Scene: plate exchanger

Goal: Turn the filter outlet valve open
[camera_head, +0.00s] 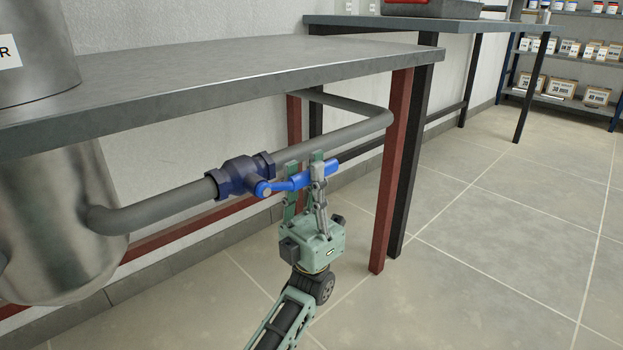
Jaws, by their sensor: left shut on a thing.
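The filter outlet valve (238,175) has a dark blue body with hex ends and sits in a grey pipe (170,202) below the bench top. Its bright blue lever (328,168) extends right from the valve's front hub and looks roughly in line with the pipe. My left gripper (304,170) comes up from below, its fingers on either side of the lever. It is shut on the lever, and the lever's rounded end sticks out to the right. The fingers hide part of the lever and pipe. My right gripper is not in view.
The grey bench top (220,72) overhangs the valve. A dark red leg (391,170) stands right of the gripper, close to a black leg (415,150). A metal vessel (50,220) is at the left. The tiled floor (500,220) at right is clear.

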